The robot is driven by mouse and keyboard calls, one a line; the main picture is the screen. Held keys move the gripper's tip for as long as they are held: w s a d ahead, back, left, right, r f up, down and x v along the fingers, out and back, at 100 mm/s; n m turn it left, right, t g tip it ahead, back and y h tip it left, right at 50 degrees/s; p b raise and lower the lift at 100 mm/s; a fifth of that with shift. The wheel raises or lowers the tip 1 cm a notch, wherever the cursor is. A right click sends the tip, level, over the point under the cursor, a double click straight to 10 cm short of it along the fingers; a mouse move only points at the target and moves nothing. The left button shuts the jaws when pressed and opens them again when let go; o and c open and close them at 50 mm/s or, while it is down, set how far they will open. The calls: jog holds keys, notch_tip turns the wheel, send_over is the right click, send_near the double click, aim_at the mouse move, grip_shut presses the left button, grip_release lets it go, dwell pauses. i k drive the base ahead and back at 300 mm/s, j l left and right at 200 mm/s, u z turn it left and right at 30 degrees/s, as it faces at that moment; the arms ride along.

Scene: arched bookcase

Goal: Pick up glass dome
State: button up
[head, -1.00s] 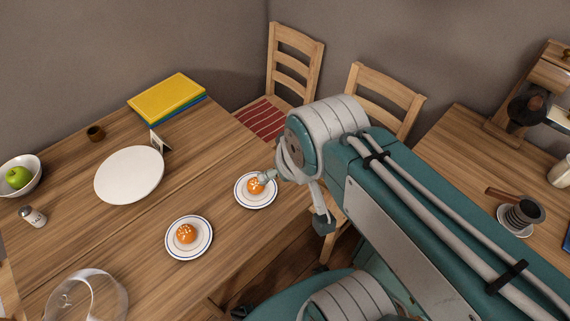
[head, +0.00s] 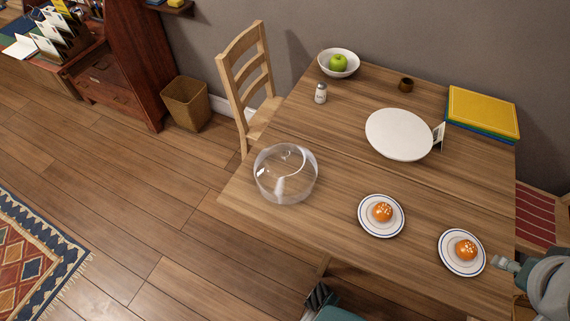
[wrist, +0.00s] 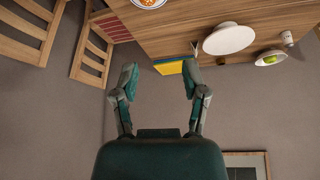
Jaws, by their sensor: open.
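The clear glass dome (head: 285,185) stands on the wooden table (head: 330,215) near its front left corner in the head view. It looks empty, with the table top showing through it. It is not in the wrist view. My gripper (wrist: 159,78) is open and empty in the wrist view, its two fingers spread apart against the grey wall.
Two small plates with orange buns (head: 382,212) (head: 466,250) lie right of the dome. A large white plate (head: 399,134), salt shaker (head: 320,93), apple bowl (head: 339,63), brown cup (head: 406,85) and yellow book (head: 483,112) lie farther back. A chair (head: 247,80) stands at the left.

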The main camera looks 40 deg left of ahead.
aim_at(286, 172)
jog(key=u, duration=1.7)
jog(key=i+j+z, duration=0.35)
jog(key=j+z, duration=0.15)
jog(key=i+j+z, duration=0.1)
jog(key=j+z, duration=0.15)
jog(key=j, duration=0.2)
jog(key=j+z, duration=0.25)
jog(key=i+j+z, duration=0.1)
jog(key=j+z, duration=0.15)
jog(key=j, duration=0.25)
